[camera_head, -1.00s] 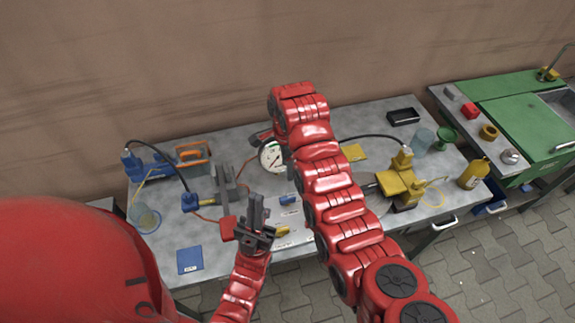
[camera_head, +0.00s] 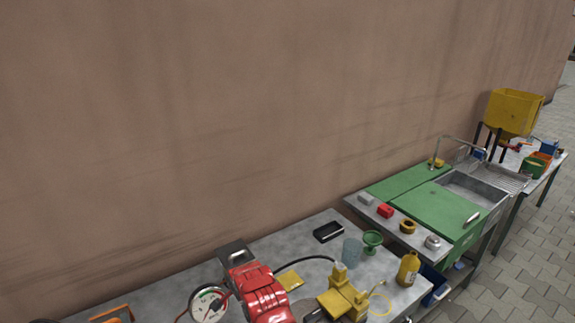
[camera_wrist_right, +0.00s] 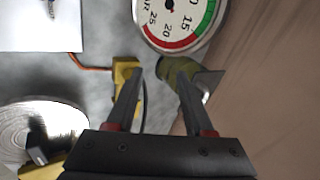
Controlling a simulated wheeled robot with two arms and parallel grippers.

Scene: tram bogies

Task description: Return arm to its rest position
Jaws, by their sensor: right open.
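My right arm (camera_head: 262,296), red, reaches up from the bottom edge in the head view, over the grey workbench (camera_head: 318,262). In the right wrist view my right gripper (camera_wrist_right: 152,72) is open, its two dark fingers apart with nothing held between them. A round white pressure gauge (camera_wrist_right: 178,22) lies just beyond the fingertips; it also shows left of the arm in the head view (camera_head: 205,300). An olive-green part (camera_wrist_right: 180,72) shows by the right fingertip and a yellow block (camera_wrist_right: 125,74) by the left one; I cannot tell whether they touch. My left gripper is out of view.
A yellow pump-like device (camera_head: 345,295), black tray (camera_head: 328,231), clear cup (camera_head: 352,250), green funnel (camera_head: 372,240) and yellow bottle (camera_head: 408,268) stand on the bench's right side. A green sink unit (camera_head: 435,210) stands further right. The brown wall (camera_head: 200,120) rises behind.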

